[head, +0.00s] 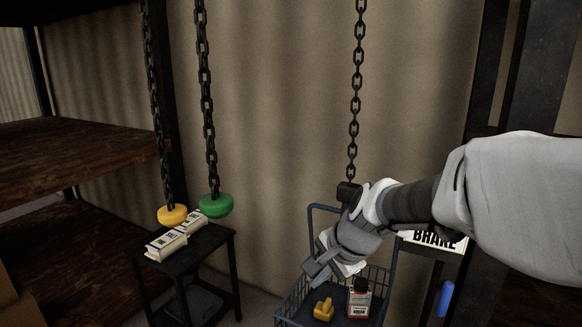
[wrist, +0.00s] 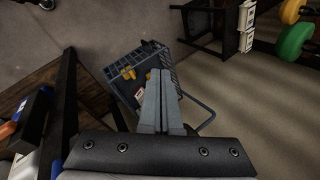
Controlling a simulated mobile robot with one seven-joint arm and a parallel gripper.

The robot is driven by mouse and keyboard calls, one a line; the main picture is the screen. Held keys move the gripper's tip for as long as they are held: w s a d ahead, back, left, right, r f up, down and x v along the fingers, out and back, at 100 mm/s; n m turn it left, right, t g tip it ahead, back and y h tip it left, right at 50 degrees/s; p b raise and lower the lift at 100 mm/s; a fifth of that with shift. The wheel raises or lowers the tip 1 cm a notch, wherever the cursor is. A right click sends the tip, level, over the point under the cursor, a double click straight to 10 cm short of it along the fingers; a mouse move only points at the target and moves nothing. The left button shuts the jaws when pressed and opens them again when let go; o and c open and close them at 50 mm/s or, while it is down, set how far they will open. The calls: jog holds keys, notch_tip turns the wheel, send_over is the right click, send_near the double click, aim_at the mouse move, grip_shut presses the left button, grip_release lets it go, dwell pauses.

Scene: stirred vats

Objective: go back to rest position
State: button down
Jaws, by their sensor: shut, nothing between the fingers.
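My gripper (head: 335,270) is in the right half of the head view, at the end of my arm, which reaches in from the right. It is above the blue wire cart (head: 376,281). In the wrist view my gripper (wrist: 161,100) points at the cart (wrist: 116,75), with its two fingers close together and nothing between them. The cart holds a yellow object (head: 324,309) and a bottle with a red-and-white label (head: 359,300). My forearm hides part of the wall and of the sign behind it.
A dark stand (head: 214,243) at the left carries white boxes (head: 168,244). Wooden shelves (head: 75,158) stand at far left. A BRAKE sign (head: 436,241) and a blue handle (head: 445,298) are right.

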jog(key=s+d+r+n+h, duration=0.1)
jog(key=s+d+n, duration=0.3)
jog(key=s, duration=0.5)
jog(key=s+d+r+n+h, duration=0.2)
jog(key=s+d+n, duration=0.3)
jog(key=s, duration=0.5)
jog(key=shift+s+r+n+t+h, duration=0.3)
jog(key=shift+r+n+t, duration=0.1)
jog(key=shift+r+n, duration=0.45)
